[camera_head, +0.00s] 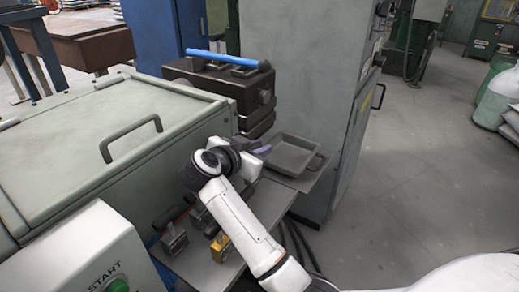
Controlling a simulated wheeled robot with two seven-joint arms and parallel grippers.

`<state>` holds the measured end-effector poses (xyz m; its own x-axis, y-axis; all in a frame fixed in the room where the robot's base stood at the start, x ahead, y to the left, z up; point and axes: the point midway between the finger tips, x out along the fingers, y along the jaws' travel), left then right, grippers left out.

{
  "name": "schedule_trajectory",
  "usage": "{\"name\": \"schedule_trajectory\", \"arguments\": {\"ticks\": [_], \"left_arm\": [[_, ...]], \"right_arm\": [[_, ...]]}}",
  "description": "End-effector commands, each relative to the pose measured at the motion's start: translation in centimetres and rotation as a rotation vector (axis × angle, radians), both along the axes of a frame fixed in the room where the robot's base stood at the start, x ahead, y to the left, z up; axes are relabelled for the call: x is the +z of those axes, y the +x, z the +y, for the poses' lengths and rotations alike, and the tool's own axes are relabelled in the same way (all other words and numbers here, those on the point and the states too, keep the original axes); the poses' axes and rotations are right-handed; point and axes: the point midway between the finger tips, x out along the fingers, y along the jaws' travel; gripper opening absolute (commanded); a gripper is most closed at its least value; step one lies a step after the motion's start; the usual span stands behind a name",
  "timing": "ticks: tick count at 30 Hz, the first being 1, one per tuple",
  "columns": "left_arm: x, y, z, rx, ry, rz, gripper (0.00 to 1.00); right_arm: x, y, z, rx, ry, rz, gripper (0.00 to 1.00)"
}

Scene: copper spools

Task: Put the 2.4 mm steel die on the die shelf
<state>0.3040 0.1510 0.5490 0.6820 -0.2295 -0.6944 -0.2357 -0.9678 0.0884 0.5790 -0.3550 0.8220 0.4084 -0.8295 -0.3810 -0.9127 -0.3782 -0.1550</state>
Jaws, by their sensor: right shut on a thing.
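My right gripper (257,147) reaches in from the lower right, next to the left edge of a dark shallow tray (316,160) on a small ledge. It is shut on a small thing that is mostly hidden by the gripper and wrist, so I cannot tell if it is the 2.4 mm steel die. Something purplish shows at the fingertips. A grey shelf (205,277) lies below my right arm. A dark block-shaped tool (174,243) and a yellow one (220,249) stand on it. No size marking is legible. My left gripper is out of view.
A green-grey machine cover with a handle (131,137) fills the left. A panel with a green START button (118,285) is at the lower left. A dark box bearing a blue bar (228,60) stands behind my gripper. A tall grey cabinet (300,70) rises behind the tray. Open floor lies right.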

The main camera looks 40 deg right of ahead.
Motion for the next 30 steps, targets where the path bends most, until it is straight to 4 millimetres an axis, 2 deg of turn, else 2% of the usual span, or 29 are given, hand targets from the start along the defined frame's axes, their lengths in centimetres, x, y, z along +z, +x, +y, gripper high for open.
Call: {"name": "schedule_trajectory", "arguments": {"ticks": [5, 20, 21, 23, 24, 30], "left_arm": [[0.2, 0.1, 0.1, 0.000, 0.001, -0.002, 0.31], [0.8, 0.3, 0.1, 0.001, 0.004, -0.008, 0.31], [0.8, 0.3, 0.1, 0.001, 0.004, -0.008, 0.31], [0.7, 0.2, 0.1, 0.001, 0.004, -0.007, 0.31], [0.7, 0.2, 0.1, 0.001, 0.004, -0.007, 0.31], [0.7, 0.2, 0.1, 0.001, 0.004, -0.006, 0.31]], "right_arm": [[0.3, 0.1, 0.0, 0.000, -0.002, -0.005, 0.00], [-1.0, 0.0, 0.0, 0.001, -0.002, -0.004, 0.00], [-1.3, 0.0, 0.0, 0.000, 0.000, 0.002, 0.22], [-1.3, -0.1, 0.0, 0.000, 0.001, 0.003, 0.32], [-1.3, -0.1, 0.0, 0.000, 0.001, 0.004, 0.36], [-1.4, -0.1, 0.0, 0.000, 0.002, 0.007, 0.36]]}}
